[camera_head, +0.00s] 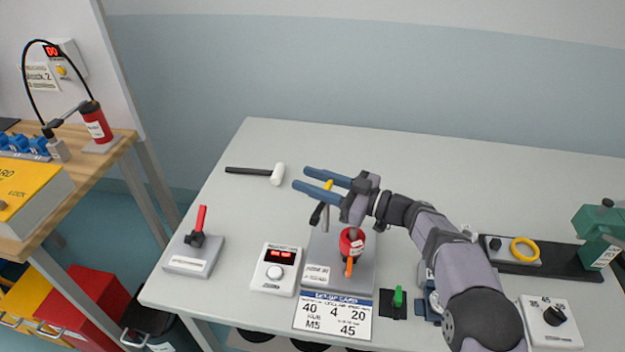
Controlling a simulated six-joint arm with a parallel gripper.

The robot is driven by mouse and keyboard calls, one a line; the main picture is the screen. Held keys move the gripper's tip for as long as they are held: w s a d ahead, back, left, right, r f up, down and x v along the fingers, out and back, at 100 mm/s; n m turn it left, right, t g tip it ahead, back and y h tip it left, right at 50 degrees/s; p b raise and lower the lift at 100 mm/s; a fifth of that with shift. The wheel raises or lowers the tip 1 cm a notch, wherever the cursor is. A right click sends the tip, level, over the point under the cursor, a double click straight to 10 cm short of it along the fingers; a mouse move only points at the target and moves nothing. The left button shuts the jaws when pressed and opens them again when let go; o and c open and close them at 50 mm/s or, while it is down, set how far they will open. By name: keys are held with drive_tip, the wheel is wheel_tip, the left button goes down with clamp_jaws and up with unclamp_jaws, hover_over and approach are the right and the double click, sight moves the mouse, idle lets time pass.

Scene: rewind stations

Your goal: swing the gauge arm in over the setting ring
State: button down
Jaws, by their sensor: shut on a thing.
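A red cylinder (350,243) with an orange piece in front stands on the base plate. A yellow ring (523,250), possibly the setting ring, lies on a grey block at the right, well apart from the lever.
A red-handled switch box (193,253), a white box with a red display (276,270) and a hammer (255,172) lie left of the base plate. A printed card (333,315) and a green switch (397,297) are in front. The back of the table is clear.

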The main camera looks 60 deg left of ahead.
sight(330, 187)
drive_tip(key=shift+s+d+n+g+h+b, duration=0.15)
drive_tip(key=shift+n+g+h+b, duration=0.25)
drive_tip(key=shift+g, duration=0.2)
drive_tip(key=shift+s+n+g+h+b, duration=0.15)
drive_tip(key=shift+n+g+h+b, duration=0.15)
drive_tip(key=shift+n+g+b, duration=0.25)
drive_tip(key=c, duration=1.2)
unclamp_jaws()
drive_tip(key=shift+b+v, duration=0.6)
drive_tip(key=shift+v, duration=3.1)
